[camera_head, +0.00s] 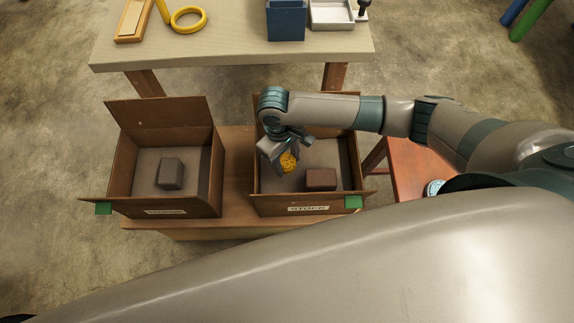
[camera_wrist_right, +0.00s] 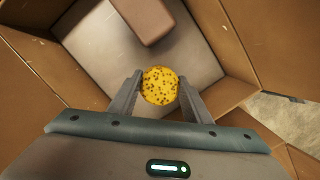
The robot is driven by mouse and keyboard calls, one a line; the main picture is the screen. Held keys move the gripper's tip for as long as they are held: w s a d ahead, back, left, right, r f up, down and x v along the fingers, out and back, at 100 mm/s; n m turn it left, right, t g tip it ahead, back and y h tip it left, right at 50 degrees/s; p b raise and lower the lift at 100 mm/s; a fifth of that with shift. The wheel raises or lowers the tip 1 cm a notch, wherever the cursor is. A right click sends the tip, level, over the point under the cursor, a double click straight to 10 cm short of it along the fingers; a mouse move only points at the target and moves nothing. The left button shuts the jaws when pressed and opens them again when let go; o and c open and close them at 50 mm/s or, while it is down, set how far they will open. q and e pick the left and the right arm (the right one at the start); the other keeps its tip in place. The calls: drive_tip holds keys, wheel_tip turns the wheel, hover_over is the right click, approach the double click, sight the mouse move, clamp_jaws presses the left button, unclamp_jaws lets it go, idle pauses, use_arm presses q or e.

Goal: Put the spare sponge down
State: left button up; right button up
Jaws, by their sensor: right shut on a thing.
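The yellow speckled sponge (camera_head: 289,161) is between the fingers of my right gripper (camera_head: 281,158), inside the walls of the right box. In the right wrist view the round sponge (camera_wrist_right: 160,86) sits between both fingertips of the right gripper (camera_wrist_right: 160,92), which is shut on it. A grey floor shows beyond it; I cannot tell whether the sponge touches it. The right box (camera_head: 263,206) has a label that seems to read "STOCK" and a green tab. A dark brown block (camera_head: 320,179) lies in it, and this block (camera_wrist_right: 145,18) also shows in the wrist view. My left gripper is not in view.
A similar left box (camera_head: 120,165) holds a dark grey block (camera_head: 170,173). Both boxes stand on a low wooden bench (camera_head: 236,150). Behind is a pale table (camera_head: 225,45) with a yellow ring (camera_head: 204,20), a blue bin (camera_head: 286,22) and a metal tray (camera_head: 331,14). A reddish stool (camera_head: 408,165) stands at right.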

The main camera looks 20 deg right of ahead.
sight(287, 167)
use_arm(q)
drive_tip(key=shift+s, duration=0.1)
use_arm(e)
drive_tip(key=shift+f, duration=1.95)
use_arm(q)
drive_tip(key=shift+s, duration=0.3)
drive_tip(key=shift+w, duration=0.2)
use_arm(e)
drive_tip(key=shift+f, duration=0.15)
drive_tip(key=o, duration=1)
drive_tip(key=shift+c, duration=0.2)
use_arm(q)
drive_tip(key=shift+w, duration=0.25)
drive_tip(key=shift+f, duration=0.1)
